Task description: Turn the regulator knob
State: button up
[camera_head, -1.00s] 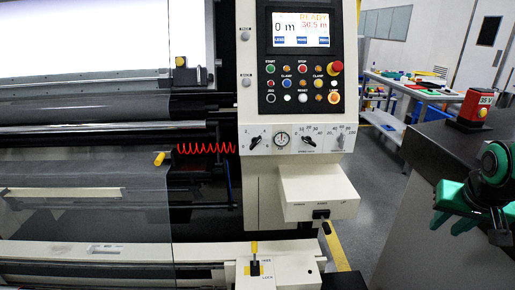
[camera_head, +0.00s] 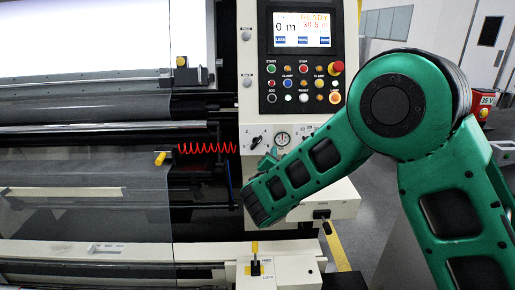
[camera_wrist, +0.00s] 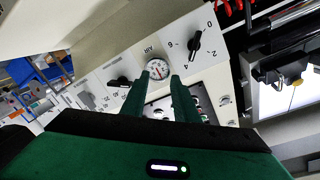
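The black regulator knob (camera_head: 256,140) is at the left end of the panel strip, beside a round pressure gauge (camera_head: 282,139). In the wrist view the knob (camera_wrist: 195,44) shows among the numbers 0, 2, 4 and 6, its bar tilted. My gripper (camera_wrist: 160,78) has its two green fingers apart with nothing between them. They point at the panel, with the gauge (camera_wrist: 158,69) showing in the gap; the knob is up and right of the fingertips. In the head view the gripper (camera_head: 268,160) shows only in part, just below the knob and gauge.
Another black knob (camera_wrist: 119,82) is on the gauge's other side. The button panel with a lit screen (camera_head: 301,30) and a red stop button (camera_head: 337,68) is above the strip. A red coiled hose (camera_head: 205,149) hangs at left. A yellow-topped lever (camera_head: 255,248) stands below.

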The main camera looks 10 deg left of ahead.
jog(key=y, duration=0.2)
send_near(257, 144)
jog(key=s, duration=0.2)
jog(key=shift+n+t, duration=0.3)
jog(key=x, duration=1.1)
jog(key=shift+d+f, duration=0.2)
jog(key=shift+f, duration=0.05)
grip_shut()
